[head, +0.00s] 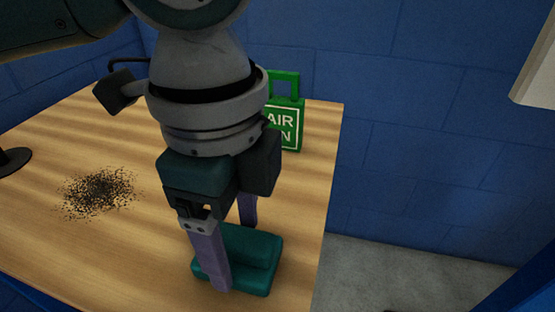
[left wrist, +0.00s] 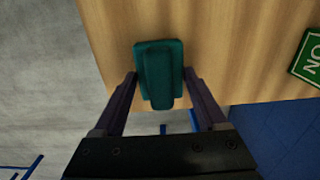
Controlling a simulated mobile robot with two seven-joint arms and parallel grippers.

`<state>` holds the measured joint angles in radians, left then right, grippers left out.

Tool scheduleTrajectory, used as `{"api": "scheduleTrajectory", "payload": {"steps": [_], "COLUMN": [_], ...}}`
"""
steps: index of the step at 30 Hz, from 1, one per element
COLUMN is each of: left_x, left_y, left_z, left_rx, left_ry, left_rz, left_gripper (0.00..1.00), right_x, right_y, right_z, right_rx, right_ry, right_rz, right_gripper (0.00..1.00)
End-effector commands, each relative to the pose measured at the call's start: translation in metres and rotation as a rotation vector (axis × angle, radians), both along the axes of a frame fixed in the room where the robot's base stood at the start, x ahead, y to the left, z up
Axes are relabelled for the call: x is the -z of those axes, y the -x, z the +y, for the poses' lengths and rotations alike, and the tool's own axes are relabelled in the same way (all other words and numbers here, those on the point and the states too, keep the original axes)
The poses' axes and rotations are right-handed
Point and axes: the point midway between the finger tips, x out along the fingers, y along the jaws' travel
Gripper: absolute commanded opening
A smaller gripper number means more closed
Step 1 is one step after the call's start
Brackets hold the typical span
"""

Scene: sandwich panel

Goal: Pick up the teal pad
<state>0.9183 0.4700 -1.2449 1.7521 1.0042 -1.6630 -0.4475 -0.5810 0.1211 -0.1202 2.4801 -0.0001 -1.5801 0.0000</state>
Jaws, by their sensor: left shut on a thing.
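The teal pad (head: 262,252) is a block with a raised ridge. It rests at the table's near right corner in the head view, and whether it is lifted at all is hard to tell. My left gripper (head: 234,256) reaches down from above with its two purple fingers on either side of the pad, shut on it. The left wrist view shows the pad (left wrist: 159,88) between the fingertips of the left gripper (left wrist: 159,74). The finger in front hides part of the pad in the head view. My right gripper is not in view.
The wooden table (head: 300,215) ends just right of the pad. A green sign with a handle (head: 290,135) stands behind, partly hidden by my arm. Dark specks (head: 98,192) are scattered on the left, and a dark round base (head: 14,161) stands at the left edge. Blue walls (head: 430,120) lie beyond.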

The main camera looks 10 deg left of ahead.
Motion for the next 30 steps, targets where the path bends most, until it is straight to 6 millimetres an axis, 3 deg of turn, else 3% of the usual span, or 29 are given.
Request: {"api": "scheduleTrajectory", "payload": {"steps": [5, 14, 20, 30], "left_x": [0.000, -0.009, -0.053, -0.154], "left_y": [0.000, -0.001, -0.001, -0.001], "left_z": [0.000, 0.000, -0.001, -0.001], "left_rx": [0.000, 0.000, 0.000, 0.002], "left_ry": [0.000, 0.001, 0.003, 0.002], "left_rz": [-0.001, -0.002, -0.004, -0.004], "left_gripper": [0.17, 0.17, 0.17, 0.17], "right_x": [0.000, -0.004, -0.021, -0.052], "right_y": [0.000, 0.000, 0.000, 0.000], "right_z": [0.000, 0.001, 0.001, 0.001], "right_rx": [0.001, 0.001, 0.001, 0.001], "right_ry": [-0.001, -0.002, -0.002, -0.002], "right_rz": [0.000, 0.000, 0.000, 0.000], "right_gripper": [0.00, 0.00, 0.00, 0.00]}}
